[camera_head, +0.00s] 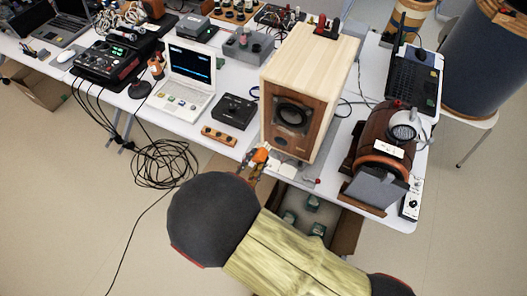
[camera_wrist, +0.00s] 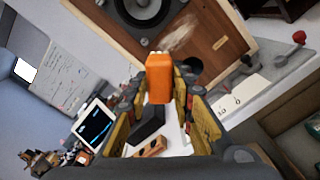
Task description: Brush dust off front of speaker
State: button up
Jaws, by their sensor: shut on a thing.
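The speaker (camera_head: 277,133) is a large wooden box with a dark round cone in its front, standing near the table's front edge. Its wooden front also shows in the wrist view (camera_wrist: 215,60), tilted, with the cone at the top. A pale fuzzy patch (camera_wrist: 181,36), seemingly dust, shows on the front below the cone. My gripper (camera_head: 257,162) is low in front of the speaker, shut on an orange brush (camera_wrist: 160,80). The brush points toward the speaker front, near the pale patch. Whether it touches the wood I cannot tell. Its bristles are mostly hidden.
A small black box (camera_head: 235,111) and a wooden block with knobs (camera_head: 219,136) lie left of the speaker. A white laptop (camera_head: 187,98) stands farther left. A brown rounded device (camera_head: 372,150) stands to the right. Loose cables (camera_head: 163,165) hang off the table's front.

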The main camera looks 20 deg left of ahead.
aim_at(264, 145)
jog(key=shift+w+d, duration=0.15)
jog(key=shift+w, duration=1.4)
jog(key=shift+w+d, duration=0.1)
jog(key=shift+w, duration=1.4)
jog(key=shift+w+b, duration=0.4)
jog(key=shift+w, duration=0.6)
jog(key=shift+d, duration=0.1)
jog(key=d, duration=1)
jog(key=shift+s+d+p, duration=0.3)
jog(key=shift+s+p, duration=0.1)
jog(key=shift+a, duration=0.1)
jog(key=a+b, duration=0.2)
jog(key=a, duration=0.7)
jog(key=shift+w+a, duration=0.25)
jog(key=shift+w, duration=0.15)
jog(key=shift+w+a, duration=0.1)
jog(key=shift+a, duration=0.4)
